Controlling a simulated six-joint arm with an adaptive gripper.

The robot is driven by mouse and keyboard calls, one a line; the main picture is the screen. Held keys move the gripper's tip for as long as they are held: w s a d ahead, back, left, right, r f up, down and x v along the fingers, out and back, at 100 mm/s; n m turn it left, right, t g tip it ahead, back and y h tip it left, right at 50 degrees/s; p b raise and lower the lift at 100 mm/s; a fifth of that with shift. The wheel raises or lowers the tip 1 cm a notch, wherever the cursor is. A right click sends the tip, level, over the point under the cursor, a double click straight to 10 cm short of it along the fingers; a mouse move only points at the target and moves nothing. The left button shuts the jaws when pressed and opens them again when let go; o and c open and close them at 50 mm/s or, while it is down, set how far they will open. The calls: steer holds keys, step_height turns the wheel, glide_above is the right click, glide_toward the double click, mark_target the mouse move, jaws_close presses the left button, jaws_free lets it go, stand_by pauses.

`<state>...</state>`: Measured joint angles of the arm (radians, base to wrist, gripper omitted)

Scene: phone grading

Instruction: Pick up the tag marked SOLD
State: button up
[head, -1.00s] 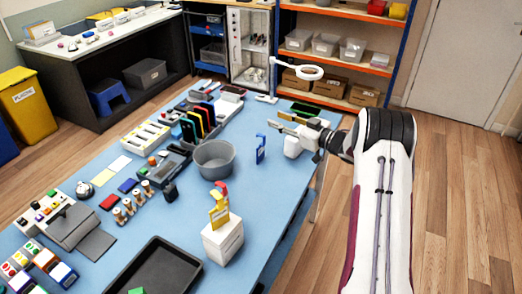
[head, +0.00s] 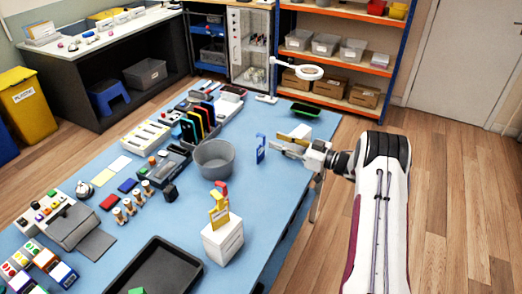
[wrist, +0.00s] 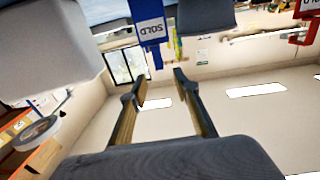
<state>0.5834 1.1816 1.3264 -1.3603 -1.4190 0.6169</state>
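The blue SOLD tag (head: 261,149) stands upright near the right edge of the table in the head view. Any contact with the tag cannot be made out.
A grey round bin (head: 214,160) stands left of the tag. A white box (head: 222,240) carrying yellow and red tags (head: 219,208) stands nearer the camera. A green-lined tray (head: 305,110) lies behind my gripper. Blue table surface (head: 240,185) is clear around the tag.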

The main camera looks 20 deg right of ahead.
mark_target(262, 135)
steer(key=shift+x, duration=1.05)
steer(key=shift+x, duration=2.55)
steer(key=shift+f, duration=0.1)
jaws_close()
